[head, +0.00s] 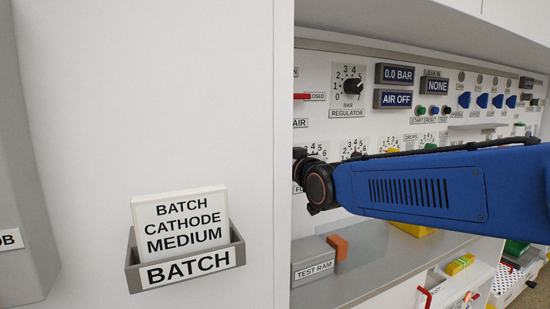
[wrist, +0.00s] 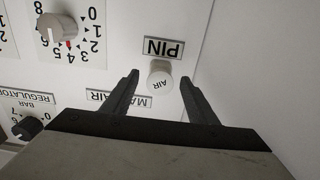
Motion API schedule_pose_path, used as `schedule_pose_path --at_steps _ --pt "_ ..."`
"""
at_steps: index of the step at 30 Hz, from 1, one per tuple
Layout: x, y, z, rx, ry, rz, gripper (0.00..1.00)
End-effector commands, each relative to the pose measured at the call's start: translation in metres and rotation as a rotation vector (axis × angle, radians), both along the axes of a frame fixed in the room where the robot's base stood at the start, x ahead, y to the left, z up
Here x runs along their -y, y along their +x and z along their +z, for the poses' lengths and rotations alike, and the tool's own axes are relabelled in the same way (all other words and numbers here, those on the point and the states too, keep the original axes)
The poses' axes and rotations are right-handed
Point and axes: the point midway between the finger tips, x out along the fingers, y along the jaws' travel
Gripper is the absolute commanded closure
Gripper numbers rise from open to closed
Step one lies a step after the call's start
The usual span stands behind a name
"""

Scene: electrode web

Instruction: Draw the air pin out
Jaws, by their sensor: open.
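The air pin (wrist: 161,78) is a pale round knob marked AIR, standing on the white panel below an upside-down PIN label (wrist: 164,48) in the wrist view. My gripper (wrist: 158,76) is open, with one dark finger on each side of the pin. Gaps show between the fingers and the pin; I cannot tell how deep the fingers reach along it. Part of a label reading MA... AIR is hidden behind the left finger. In the head view the gripper and the pin are hidden by the white wall and my arm.
A numbered dial (wrist: 57,28) and the bar regulator knob (wrist: 28,127) are left of the gripper in the wrist view. In the head view, displays read 0.0 BAR (head: 398,74) and AIR OFF (head: 391,99). A test ram (head: 313,259) sits on the grey shelf. A batch card holder (head: 186,262) hangs on the wall.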

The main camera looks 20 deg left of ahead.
Motion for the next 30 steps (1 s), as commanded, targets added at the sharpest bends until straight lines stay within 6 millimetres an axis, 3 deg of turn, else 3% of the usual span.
schedule_pose_path --at_steps 8,30 --pt "0.021 -0.018 0.001 0.001 0.001 0.000 0.47" --pt "0.114 -0.097 0.000 0.001 0.001 0.000 0.47"
